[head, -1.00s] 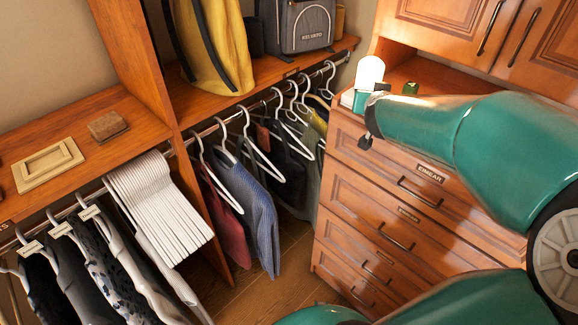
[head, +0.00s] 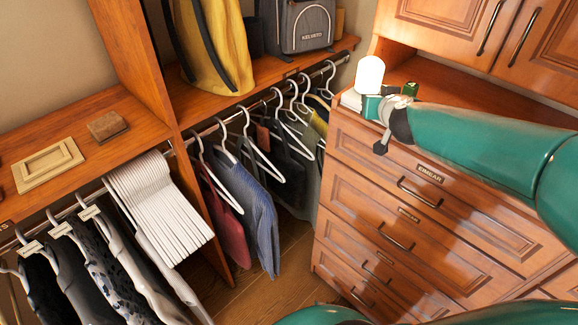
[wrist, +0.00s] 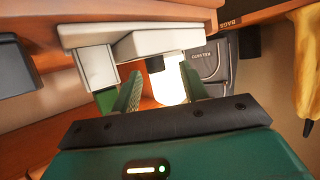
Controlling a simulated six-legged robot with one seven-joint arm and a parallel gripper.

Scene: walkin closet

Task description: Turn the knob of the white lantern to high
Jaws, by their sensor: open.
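The white lantern (head: 369,74) stands at the left end of the dresser top in the head view, its rounded shade glowing. My gripper (head: 376,106) is just in front of its lower part and hides its base. In the wrist view, which is turned upside down, the glowing shade (wrist: 170,85) shows between the two green fingers of my gripper (wrist: 161,74). The fingers are apart with nothing held between them. A small black part (wrist: 155,64) beside the shade may be the knob; its setting cannot be read. I cannot tell whether a finger touches the lantern.
White box-like items (wrist: 155,44) lie close to the fingers in the wrist view. A small green object (head: 410,89) stands right of the lantern on the dresser (head: 440,92). Hanging clothes and a grey backpack (head: 302,25) are to the left. Cabinet doors (head: 530,40) are above right.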

